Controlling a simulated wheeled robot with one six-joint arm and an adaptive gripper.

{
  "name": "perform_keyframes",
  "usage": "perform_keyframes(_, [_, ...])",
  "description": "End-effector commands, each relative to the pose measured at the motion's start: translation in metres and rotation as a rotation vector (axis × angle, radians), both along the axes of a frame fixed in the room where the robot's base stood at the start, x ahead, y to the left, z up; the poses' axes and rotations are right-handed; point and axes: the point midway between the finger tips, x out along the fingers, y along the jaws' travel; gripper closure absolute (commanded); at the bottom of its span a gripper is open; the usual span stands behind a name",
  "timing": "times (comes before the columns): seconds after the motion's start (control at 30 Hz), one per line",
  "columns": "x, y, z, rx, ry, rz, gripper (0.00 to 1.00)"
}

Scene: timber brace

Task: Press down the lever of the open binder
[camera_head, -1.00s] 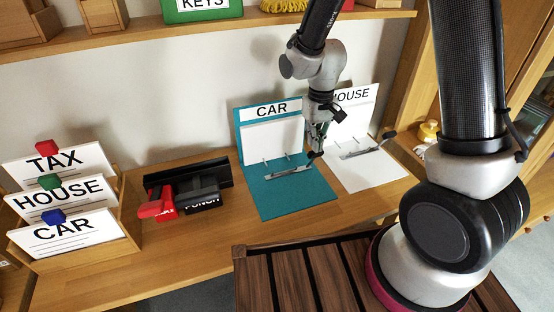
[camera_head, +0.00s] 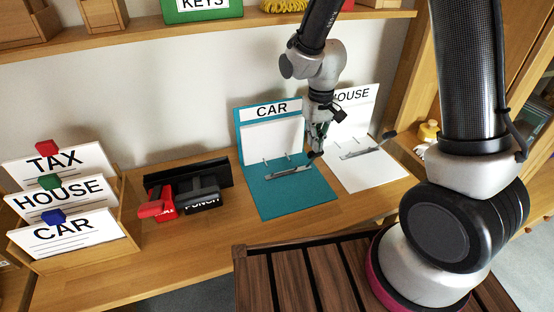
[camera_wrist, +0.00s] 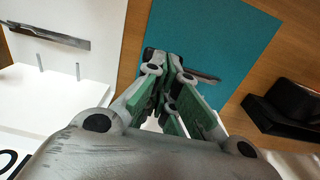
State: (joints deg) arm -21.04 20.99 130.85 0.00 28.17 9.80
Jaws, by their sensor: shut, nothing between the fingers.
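The open teal CAR binder (camera_head: 283,197) lies on the desk with its labelled cover upright at the back. Its metal ring mechanism (camera_head: 288,172) has two raised prongs, and its right end, where the lever would be, lies beside my fingertips. My gripper (camera_head: 317,152) is shut and empty, pointing down at that end. In the wrist view, the shut fingers (camera_wrist: 160,62) are over the teal binder (camera_wrist: 222,40) and partly cover its metal mechanism (camera_wrist: 198,76). I cannot tell whether the fingers touch the lever.
An open white HOUSE binder (camera_head: 372,170) stands close on the right, its lever (camera_head: 389,135) raised. A wooden file holder (camera_head: 82,252) stands far left. A shelf (camera_head: 200,38) runs above.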

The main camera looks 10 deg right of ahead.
Motion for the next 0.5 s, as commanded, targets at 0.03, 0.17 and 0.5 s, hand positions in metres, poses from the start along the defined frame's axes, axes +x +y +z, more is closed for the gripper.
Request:
perform_keyframes(0.03, [0.0,0.0,0.0,0.0,0.0,0.0,1.0])
perform_keyframes(0.17, [0.0,0.0,-0.002,0.0,0.001,0.0,1.0])
perform_keyframes(0.5, [0.001,0.0,-0.017,0.0,-0.001,0.0,1.0])
